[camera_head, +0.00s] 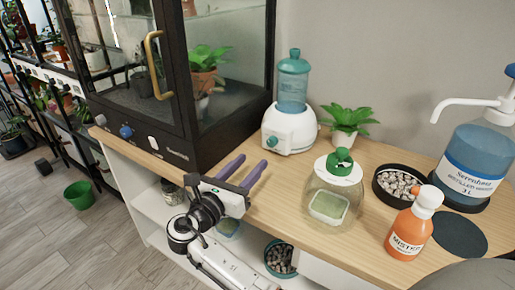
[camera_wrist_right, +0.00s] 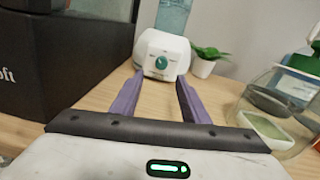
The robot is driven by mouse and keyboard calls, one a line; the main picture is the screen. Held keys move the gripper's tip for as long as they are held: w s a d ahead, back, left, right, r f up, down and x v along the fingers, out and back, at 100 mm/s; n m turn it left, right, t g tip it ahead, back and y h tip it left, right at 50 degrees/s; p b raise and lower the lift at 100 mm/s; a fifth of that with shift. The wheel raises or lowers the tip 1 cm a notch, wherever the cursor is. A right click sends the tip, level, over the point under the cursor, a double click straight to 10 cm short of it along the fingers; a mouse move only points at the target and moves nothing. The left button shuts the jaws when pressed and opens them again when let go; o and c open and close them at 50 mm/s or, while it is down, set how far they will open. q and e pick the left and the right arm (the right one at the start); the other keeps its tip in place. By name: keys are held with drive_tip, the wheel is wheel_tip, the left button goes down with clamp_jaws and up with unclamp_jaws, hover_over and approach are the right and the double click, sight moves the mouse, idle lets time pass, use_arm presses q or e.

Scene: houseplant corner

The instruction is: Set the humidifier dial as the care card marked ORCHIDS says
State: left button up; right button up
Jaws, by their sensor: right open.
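The humidifier (camera_head: 296,127) has a white base and a teal water tank, and stands on the wooden shelf top beside the glass cabinet. Its teal dial (camera_head: 272,142) is on the front; it also shows in the right wrist view (camera_wrist_right: 161,62), with small marks around it too fine to read. My right gripper (camera_head: 251,160) has purple fingers, open and empty, pointing at the dial from in front, apart from it. In the right wrist view the dial lies just beyond and between the fingertips (camera_wrist_right: 159,76). No card marked ORCHIDS is readable. My left gripper is not in view.
The black-framed glass cabinet (camera_head: 188,158) stands left of the humidifier. A small potted plant (camera_head: 345,126) and a glass jar (camera_head: 322,189) stand to its right. An orange mister bottle (camera_head: 408,232), a pebble dish (camera_head: 380,192) and a water dispenser (camera_head: 478,160) stand farther right.

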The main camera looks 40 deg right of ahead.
sight(271, 143)
drive_tip(key=x, duration=0.9)
drive_tip(key=shift+d+r+b, duration=0.1)
drive_tip(key=shift+d+b, duration=0.3)
clamp_jaws()
drive_tip(key=m, duration=0.5)
drive_tip(key=shift+m, duration=0.4)
unclamp_jaws()
drive_tip(key=v, duration=1)
drive_tip(key=shift+s+a, duration=0.1)
drive_tip(key=shift+a, duration=0.05)
